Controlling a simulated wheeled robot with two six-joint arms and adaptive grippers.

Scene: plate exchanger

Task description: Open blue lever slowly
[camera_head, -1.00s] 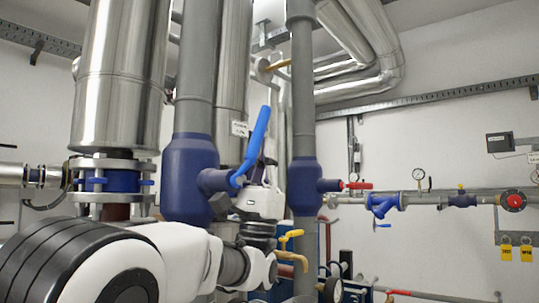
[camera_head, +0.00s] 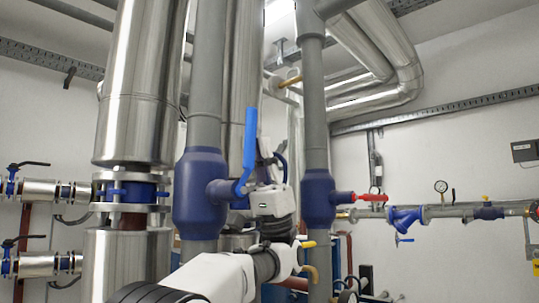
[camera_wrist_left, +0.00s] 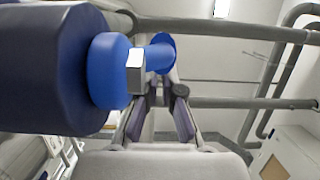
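The blue lever (camera_head: 249,145) stands almost upright on the blue valve body (camera_head: 200,195) of a grey vertical pipe in the head view. My left gripper (camera_head: 273,162) is just right of the lever's lower part, its fingers pointing up and partly behind it. In the left wrist view the blue lever (camera_wrist_left: 161,53) crosses just beyond the fingertips, with its round blue hub (camera_wrist_left: 106,70) to the left. My left gripper (camera_wrist_left: 160,95) shows a gap between its fingers there. Whether a finger touches the lever I cannot tell. My right gripper is not in view.
A second grey pipe with a blue valve (camera_head: 318,197) and red handle (camera_head: 371,197) stands close to the right. A yellow handle (camera_head: 308,245) is below my gripper. A large metal-clad pipe (camera_head: 135,90) stands at the left.

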